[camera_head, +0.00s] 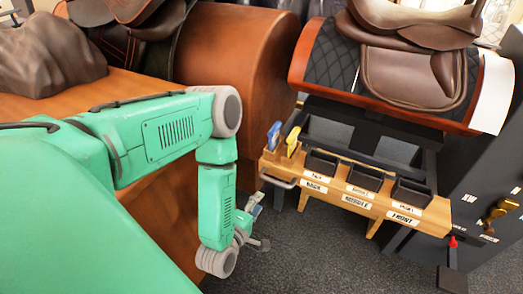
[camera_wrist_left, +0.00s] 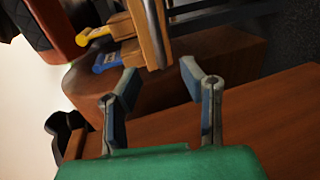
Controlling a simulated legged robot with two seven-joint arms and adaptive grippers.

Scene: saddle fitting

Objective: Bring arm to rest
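My left arm (camera_head: 170,135), green with grey joints, comes in from the left and bends down at the elbow. My left gripper (camera_head: 258,225) hangs low, left of the wooden bench, apart from it. In the left wrist view its two fingers (camera_wrist_left: 160,72) are spread wide with nothing between them. The bench's wooden end and the blue (camera_wrist_left: 108,62) and yellow (camera_wrist_left: 93,36) handled tools show beyond the fingertips. My right gripper is in neither view.
The wooden bench (camera_head: 300,178) carries small black trays labelled BACK, MIDDLE and FRONT. Behind it a brown saddle (camera_head: 410,75) sits on a rack. A dark panel (camera_head: 475,190) stands at right. A brown wooden body (camera_head: 235,45) lies behind my arm. Grey floor is open below the bench.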

